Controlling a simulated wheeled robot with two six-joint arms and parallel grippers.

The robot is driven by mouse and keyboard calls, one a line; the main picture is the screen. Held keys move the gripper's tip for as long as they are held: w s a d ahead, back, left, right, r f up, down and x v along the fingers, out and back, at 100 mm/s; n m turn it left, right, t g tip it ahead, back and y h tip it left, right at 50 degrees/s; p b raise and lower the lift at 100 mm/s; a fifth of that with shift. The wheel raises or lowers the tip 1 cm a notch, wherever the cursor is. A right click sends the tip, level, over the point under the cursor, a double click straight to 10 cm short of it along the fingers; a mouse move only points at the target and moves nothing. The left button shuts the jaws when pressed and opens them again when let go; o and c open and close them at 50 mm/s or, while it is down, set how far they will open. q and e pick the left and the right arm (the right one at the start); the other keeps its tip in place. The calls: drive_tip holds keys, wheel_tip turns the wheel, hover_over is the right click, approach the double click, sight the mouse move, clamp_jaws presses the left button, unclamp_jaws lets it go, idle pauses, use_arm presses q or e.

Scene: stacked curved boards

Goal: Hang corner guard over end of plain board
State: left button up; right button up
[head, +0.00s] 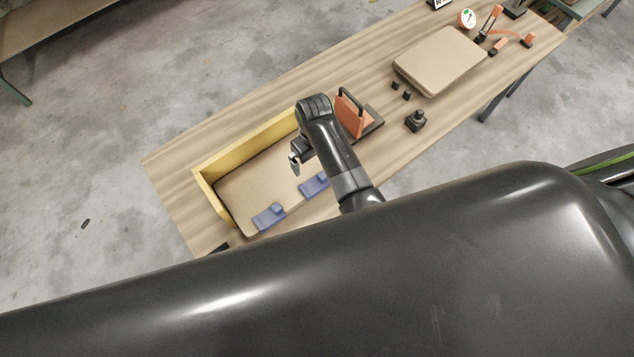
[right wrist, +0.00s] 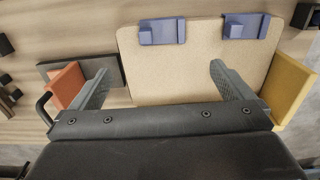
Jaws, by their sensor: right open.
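A tan board (head: 245,183) with rounded corners lies inside a yellow corner fence at the table's left end; it fills much of the right wrist view (right wrist: 185,75). Two blue guards sit along its near edge, one towards the left (head: 269,216) and one towards the middle (head: 313,185). In the right wrist view they lie at the board's top edge (right wrist: 162,31) (right wrist: 246,26). My right gripper (head: 294,163) is above the board, its fingers (right wrist: 160,78) spread with nothing between them. It is apart from both guards. My left gripper is not in view.
The yellow fence (head: 248,146) stands along the board's far and left sides. An orange block with a black handle (head: 350,115) stands just right of my right arm. Stacked tan boards (head: 440,60), small black parts (head: 416,121) and orange tools (head: 490,22) lie further right.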

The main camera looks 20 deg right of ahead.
hover_over(315, 186)
wheel_tip(315, 186, down, 5)
drive_tip(key=f+b, duration=0.2)
drive_tip(key=b, duration=0.1)
drive_tip(key=f+b, duration=0.1)
drive_tip(key=f, duration=0.1)
drive_tip(key=shift+w+d, duration=0.2)
drive_tip(key=shift+w, duration=0.1)
drive_tip(key=f+b, duration=0.2)
drive_tip(key=b, duration=0.1)
drive_tip(key=f+b, duration=0.2)
drive_tip(key=b, duration=0.1)
drive_tip(key=f+b, duration=0.2)
drive_tip(key=shift+s+a+f+b, duration=0.2)
drive_tip(key=shift+s+f+b, duration=0.05)
drive_tip(key=shift+f+b, duration=0.15)
drive_tip(key=shift+r, duration=0.1)
drive_tip(key=c, duration=0.9)
drive_tip(key=shift+r, duration=0.15)
